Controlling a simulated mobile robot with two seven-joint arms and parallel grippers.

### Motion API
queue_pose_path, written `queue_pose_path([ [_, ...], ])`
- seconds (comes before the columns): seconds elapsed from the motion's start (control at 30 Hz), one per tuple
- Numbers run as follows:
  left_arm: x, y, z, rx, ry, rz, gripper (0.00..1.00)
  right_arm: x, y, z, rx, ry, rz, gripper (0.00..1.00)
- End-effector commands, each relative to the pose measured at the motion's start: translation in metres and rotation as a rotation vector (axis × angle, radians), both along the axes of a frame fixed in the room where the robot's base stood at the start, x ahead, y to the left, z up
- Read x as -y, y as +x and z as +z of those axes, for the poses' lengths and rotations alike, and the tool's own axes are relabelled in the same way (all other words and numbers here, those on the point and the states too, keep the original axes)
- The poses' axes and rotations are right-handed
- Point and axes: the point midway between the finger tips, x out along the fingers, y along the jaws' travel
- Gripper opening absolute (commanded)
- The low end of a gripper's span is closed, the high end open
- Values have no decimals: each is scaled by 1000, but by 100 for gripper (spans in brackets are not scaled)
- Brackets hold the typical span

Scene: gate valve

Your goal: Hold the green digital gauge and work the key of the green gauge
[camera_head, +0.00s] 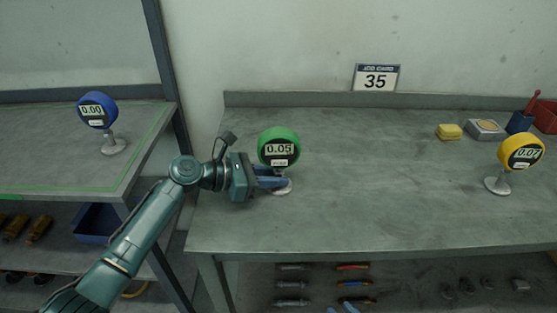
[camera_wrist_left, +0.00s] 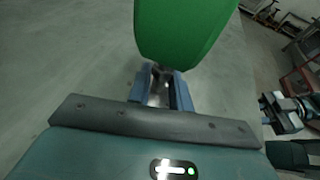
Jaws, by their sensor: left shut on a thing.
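The green digital gauge (camera_head: 279,141) stands upright on its round foot on the grey bench, its display reading 0.05. My left gripper (camera_head: 277,183) reaches in from the left and is shut on the gauge's stem, just below the green head. In the left wrist view the green housing (camera_wrist_left: 190,30) is seen from behind, with the two blue fingers (camera_wrist_left: 162,90) on either side of the stem. The gauge's keys are too small to make out. My right gripper (camera_head: 342,309) shows only its blue fingertips at the bottom edge, apart and empty, away from the gauge.
A yellow gauge (camera_head: 521,153) reading 0.07 stands at the right of the bench (camera_head: 370,190). A blue gauge (camera_head: 97,110) reading 0.00 stands on the left shelf. A yellow sponge (camera_head: 449,132) lies at the back right. The bench between the green and yellow gauges is clear.

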Motion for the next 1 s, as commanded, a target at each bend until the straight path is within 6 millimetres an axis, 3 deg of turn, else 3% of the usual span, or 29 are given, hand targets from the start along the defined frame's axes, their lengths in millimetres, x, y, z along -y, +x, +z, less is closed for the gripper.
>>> queue_pose_path([
  [0.27, 0, 0, 0, 0, 0, 0, 8, -1, 1, 1, 1, 6, -5, 0],
  [1.0, 0, 0, 0, 0, -1, 0, 8, 0, 1, 1, 0, 4, -6, 0],
])
